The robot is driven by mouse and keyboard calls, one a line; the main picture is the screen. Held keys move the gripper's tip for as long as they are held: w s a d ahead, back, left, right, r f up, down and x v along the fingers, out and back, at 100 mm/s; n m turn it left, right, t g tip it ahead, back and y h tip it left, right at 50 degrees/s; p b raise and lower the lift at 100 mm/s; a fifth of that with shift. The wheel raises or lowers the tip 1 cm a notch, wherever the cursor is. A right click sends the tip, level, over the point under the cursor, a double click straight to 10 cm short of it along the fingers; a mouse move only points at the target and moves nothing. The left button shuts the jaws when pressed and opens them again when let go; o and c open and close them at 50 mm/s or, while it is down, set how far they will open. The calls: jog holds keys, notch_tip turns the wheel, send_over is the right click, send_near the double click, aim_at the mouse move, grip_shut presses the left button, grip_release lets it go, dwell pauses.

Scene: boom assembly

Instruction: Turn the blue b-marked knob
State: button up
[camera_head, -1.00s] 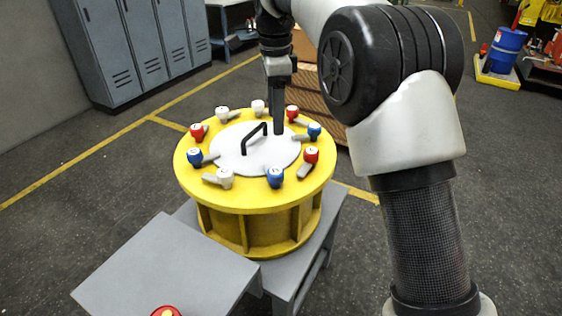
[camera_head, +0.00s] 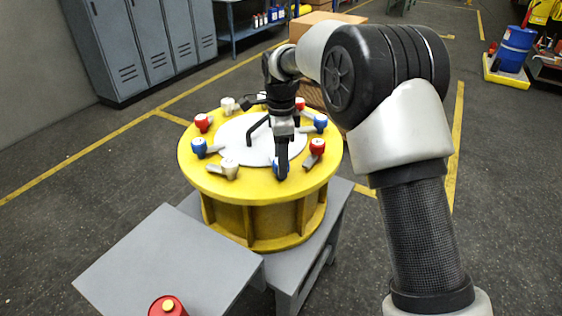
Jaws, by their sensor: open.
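A yellow drum (camera_head: 250,190) has a ring of red, white and blue knobs on its top. A blue knob (camera_head: 275,168) sits at the front edge, partly hidden by my gripper (camera_head: 282,173). My gripper points down at this front knob, open, its fingertips at the knob's height. I cannot tell whether the fingers are around it or touching it. Other blue knobs sit at the left (camera_head: 199,147) and at the right (camera_head: 320,122). The letters on the knobs are too small to read, so I cannot tell which is marked b.
A black handle (camera_head: 257,128) stands on the drum's white centre plate. The floor at left is clear.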

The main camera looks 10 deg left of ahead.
jog(key=shift+f, duration=0.4)
jog(key=shift+c, duration=0.3)
jog(key=c, duration=1)
